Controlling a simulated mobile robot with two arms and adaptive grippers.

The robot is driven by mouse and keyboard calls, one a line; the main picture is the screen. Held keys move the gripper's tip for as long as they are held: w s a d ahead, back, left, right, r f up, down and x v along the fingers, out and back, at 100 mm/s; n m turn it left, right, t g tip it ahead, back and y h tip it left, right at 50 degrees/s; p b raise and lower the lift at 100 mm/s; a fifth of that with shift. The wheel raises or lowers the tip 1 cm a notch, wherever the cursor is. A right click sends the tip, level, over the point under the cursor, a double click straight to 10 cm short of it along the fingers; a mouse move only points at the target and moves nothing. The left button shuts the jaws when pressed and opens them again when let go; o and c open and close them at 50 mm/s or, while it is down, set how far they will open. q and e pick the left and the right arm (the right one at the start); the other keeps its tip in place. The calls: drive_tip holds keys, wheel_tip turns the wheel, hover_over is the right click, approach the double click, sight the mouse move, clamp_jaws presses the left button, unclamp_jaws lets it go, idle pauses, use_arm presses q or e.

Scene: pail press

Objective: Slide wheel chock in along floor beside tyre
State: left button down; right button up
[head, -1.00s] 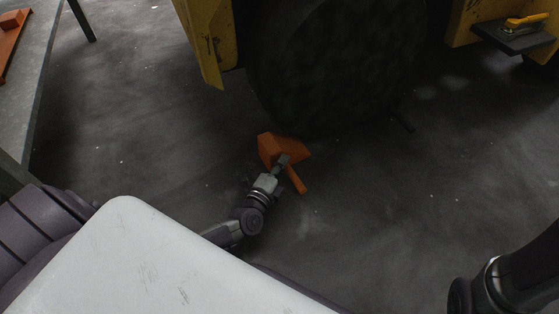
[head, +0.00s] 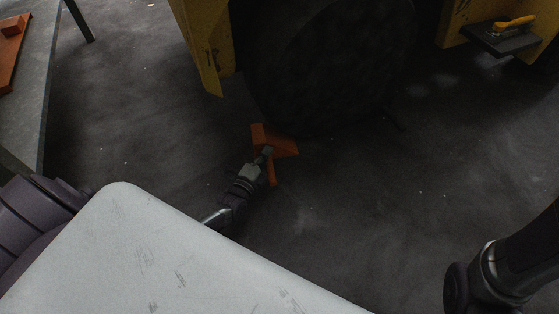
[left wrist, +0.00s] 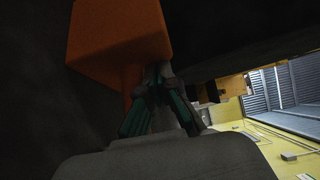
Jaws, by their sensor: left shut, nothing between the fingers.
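The orange wheel chock (head: 283,147) sits on the dark floor at the lower left edge of the black tyre (head: 330,70). Its bar-like handle points down in the head view. I cannot tell whether chock and tyre touch. My left gripper (head: 267,151) is shut with nothing between its fingers, its tip against or right beside the chock's near side. In the left wrist view the chock (left wrist: 118,40) fills the upper left, just beyond the fingertips (left wrist: 158,72). The fingertips partly hide the handle. My right gripper is out of view; only its arm shows at lower right.
Yellow vehicle body (head: 205,40) hangs beside the tyre. A dark block with a yellow handle (head: 508,34) is at upper right. A grey table (head: 35,80) with an orange item (head: 10,50) stands at left. Floor around the chock is clear.

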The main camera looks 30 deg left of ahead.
use_arm(q)
drive_tip(key=s, duration=1.2)
drive_tip(key=shift+d, duration=0.1)
